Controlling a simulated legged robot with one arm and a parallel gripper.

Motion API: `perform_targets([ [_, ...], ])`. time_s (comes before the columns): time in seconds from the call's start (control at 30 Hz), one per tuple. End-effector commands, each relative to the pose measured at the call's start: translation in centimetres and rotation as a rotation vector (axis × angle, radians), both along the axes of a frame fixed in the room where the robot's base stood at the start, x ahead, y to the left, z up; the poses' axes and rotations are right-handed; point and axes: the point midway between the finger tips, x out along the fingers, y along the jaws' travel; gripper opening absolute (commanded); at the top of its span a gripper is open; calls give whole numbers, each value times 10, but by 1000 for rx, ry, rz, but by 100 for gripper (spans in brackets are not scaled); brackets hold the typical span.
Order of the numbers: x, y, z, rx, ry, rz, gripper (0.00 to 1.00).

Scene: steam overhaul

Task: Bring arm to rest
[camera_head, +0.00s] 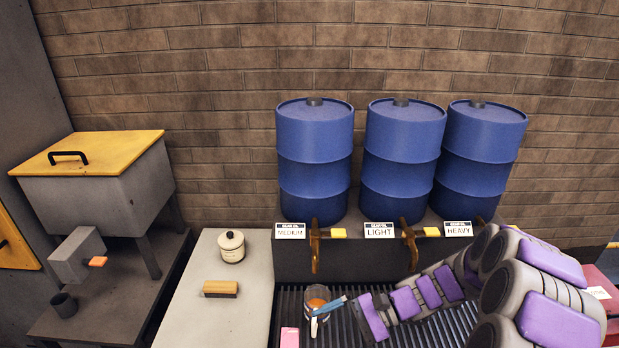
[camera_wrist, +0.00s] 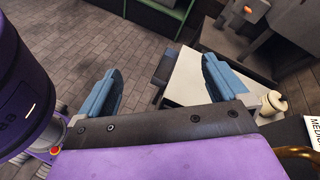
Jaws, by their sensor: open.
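My arm, grey with purple pads, reaches in from the right of the head view, low over the dark ribbed grate in front of the oil drums. My gripper (camera_head: 322,313) has blue fingers. In the head view they overlap a glass jar with orange-brown contents (camera_head: 317,292); whether they touch it I cannot tell. In the wrist view my gripper (camera_wrist: 162,88) has its two fingers wide apart with nothing between them. The floor and a pale counter show beyond the fingers.
Blue drums (camera_head: 315,160) stand on a ledge with taps and labels MEDIUM, LIGHT and HEAVY. The pale counter (camera_head: 200,310) holds a lidded pot (camera_head: 231,246) and a brush (camera_head: 220,289). A pink block (camera_head: 290,337) is near the gripper. A yellow-lidded tank (camera_head: 95,190) stands left.

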Motion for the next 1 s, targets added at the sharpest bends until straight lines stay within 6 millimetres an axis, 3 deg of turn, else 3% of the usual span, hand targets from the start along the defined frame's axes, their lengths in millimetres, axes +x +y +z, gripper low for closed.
perform_targets([
  [0.2,-53,13,31,-145,-119,191,100],
  [0.47,-113,7,53,-335,-260,390,100],
  [0.77,-174,-20,69,-566,-425,588,100],
  [1.0,-212,-53,78,-757,-549,714,100],
])
